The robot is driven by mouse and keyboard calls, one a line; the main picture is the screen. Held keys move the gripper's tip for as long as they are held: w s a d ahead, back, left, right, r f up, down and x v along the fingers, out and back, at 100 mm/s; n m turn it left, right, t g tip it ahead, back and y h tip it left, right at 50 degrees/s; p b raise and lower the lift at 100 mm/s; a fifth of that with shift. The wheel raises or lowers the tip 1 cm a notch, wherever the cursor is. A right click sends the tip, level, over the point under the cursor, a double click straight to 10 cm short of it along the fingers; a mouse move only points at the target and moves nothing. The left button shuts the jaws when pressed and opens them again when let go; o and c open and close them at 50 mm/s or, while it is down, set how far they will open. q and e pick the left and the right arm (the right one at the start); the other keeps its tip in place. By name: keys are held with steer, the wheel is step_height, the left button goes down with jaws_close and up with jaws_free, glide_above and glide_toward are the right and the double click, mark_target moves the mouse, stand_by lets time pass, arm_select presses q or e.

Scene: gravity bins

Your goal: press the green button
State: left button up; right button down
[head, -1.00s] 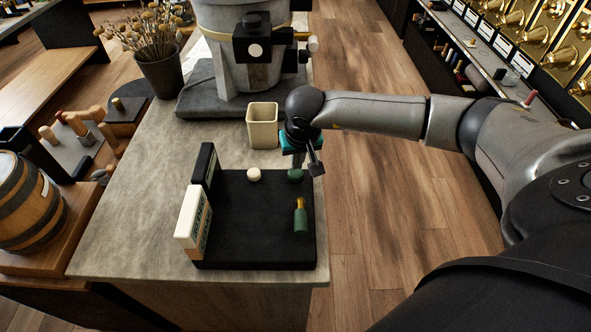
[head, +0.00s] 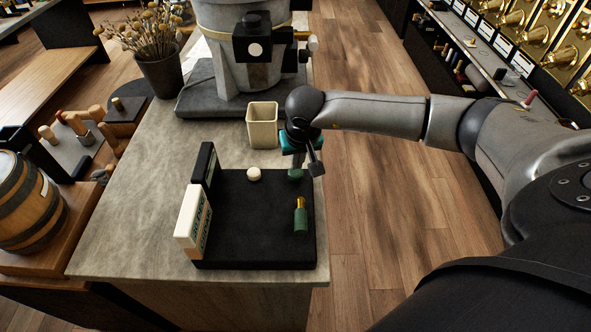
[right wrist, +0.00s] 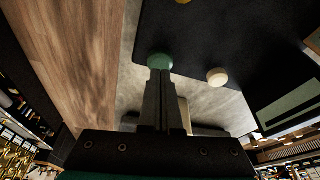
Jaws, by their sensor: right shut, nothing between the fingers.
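The green button (head: 295,174) is a small round cap at the back right of a black base (head: 255,240) on the counter. A white button (head: 254,174) sits to its left. My right gripper (head: 299,165) is over the green button and partly covers it in the head view. In the right wrist view the closed fingertips (right wrist: 160,72) meet the edge of the green button (right wrist: 160,61); they look to be touching it. I cannot tell whether the button is pushed down. Nothing is between the fingers. My left gripper is not in view.
A small green bottle-like piece with a gold top (head: 300,218) stands on the base's right side. A white sign (head: 192,218) and a black upright (head: 205,165) stand on its left. A beige cup (head: 262,126) is behind. The counter (head: 135,215) is clear at left.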

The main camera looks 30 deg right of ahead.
mark_target(297, 174)
steer(key=shift+f+b, duration=1.45)
steer(key=shift+f, duration=0.15)
steer(key=shift+r, duration=0.2)
steer(key=shift+r+p, duration=2.05)
steer(key=shift+r, duration=0.95)
steer(key=b+v, duration=0.1)
steer(key=v, duration=1.4)
steer(key=shift+s, duration=0.1)
